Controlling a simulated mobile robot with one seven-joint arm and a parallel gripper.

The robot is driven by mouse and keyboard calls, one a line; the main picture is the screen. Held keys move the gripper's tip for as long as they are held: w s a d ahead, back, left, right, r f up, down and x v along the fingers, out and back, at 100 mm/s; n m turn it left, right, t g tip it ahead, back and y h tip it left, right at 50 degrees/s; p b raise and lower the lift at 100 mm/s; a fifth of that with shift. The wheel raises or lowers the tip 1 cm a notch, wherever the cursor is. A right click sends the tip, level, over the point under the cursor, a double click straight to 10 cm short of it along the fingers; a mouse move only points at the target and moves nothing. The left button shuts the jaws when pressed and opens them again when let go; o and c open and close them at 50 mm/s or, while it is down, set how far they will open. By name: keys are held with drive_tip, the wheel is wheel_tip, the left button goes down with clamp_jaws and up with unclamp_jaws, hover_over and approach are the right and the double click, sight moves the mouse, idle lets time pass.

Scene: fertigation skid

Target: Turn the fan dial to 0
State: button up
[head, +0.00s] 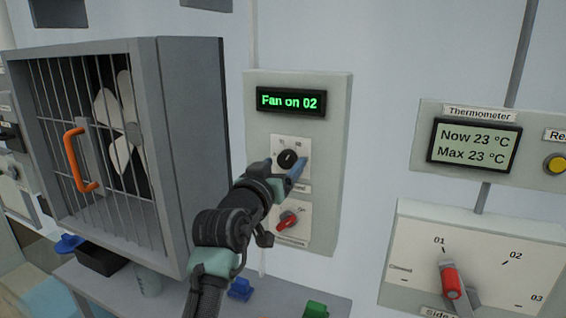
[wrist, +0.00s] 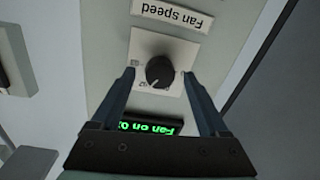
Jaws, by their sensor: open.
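The fan dial is a round black knob (head: 287,158) on a pale plate in the middle of a grey panel. In the wrist view the knob (wrist: 160,71) shows whole, under an upside-down "Fan speed" label (wrist: 172,14). The display (head: 291,101) above it reads "Fan on 02". My gripper (head: 286,167) is in front of the plate, its blue fingers apart. In the wrist view the open fingers (wrist: 159,75) appear on either side of the knob with gaps. I cannot tell how far they stand from the panel.
A red knob (head: 288,220) sits lower on the same panel. At left is a caged fan (head: 115,115) with an orange handle (head: 76,160). At right are a thermometer display (head: 472,144) and a red-handled selector (head: 451,280). A shelf with small coloured items lies below.

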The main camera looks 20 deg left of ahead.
drive_tip(key=shift+w, duration=0.35)
clamp_jaws()
idle(0.3)
